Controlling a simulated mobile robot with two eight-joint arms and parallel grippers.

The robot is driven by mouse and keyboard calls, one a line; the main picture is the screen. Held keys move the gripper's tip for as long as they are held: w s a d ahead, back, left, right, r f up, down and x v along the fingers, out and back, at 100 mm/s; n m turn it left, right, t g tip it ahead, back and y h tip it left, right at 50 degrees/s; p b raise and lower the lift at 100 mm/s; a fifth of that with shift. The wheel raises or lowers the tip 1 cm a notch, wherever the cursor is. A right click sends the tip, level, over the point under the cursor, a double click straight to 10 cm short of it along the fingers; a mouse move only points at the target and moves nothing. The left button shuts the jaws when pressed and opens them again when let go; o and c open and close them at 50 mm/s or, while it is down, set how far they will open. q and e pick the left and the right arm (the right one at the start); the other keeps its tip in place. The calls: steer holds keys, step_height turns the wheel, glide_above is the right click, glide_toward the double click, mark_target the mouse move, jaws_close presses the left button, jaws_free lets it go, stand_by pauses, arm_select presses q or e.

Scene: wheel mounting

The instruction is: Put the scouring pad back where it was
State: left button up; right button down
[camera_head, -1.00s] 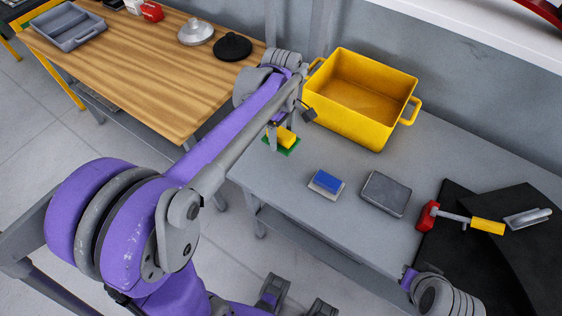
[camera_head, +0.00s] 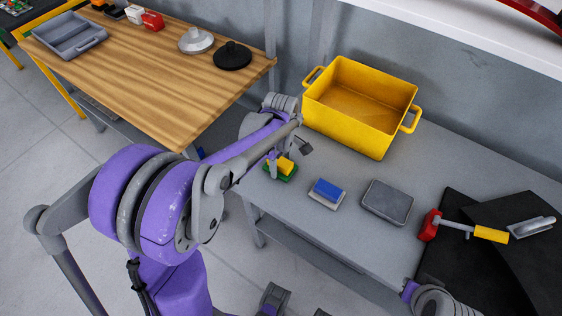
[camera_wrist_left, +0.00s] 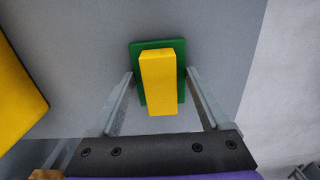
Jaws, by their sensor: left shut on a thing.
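The scouring pad (camera_head: 283,172), a yellow block on a green base, is at the left end of the grey table. In the left wrist view, the yellow block (camera_wrist_left: 159,82) lies lengthwise on the green base (camera_wrist_left: 137,62). My left gripper (camera_head: 279,163) is shut on the pad. In the left wrist view, its fingers (camera_wrist_left: 160,76) stand at the two sides of the green base. I cannot tell whether the pad touches the table. My right gripper is out of view.
The grey table (camera_head: 320,240) holds a yellow bin (camera_head: 385,137) behind the pad, a blue-topped block (camera_head: 328,190), a grey box (camera_head: 387,203), and a red-headed hammer (camera_head: 455,226) on a black mat (camera_head: 500,262). A wooden table (camera_head: 140,75) stands to the left.

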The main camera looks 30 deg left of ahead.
mark_target(281, 161)
arm_select(q)
steer(key=shift+f, duration=0.1)
steer(key=o, duration=1.2)
steer(key=shift+c, duration=0.2)
steer(key=shift+r, duration=0.25)
step_height(281, 161, up, 11)
steer(key=p, duration=0.1)
steer(key=s+d+f+m+t, duration=0.2)
steer(key=s+d+m, duration=0.1)
steer(key=s+m, duration=0.5)
steer(key=s+d+f+m+t, duration=0.2)
steer(key=s+d+m+t, duration=0.1)
steer(key=s+m, duration=0.5)
steer(key=shift+s+d+f+m, duration=0.35)
steer(key=shift+f+m, duration=0.05)
steer(key=shift+m, duration=0.2)
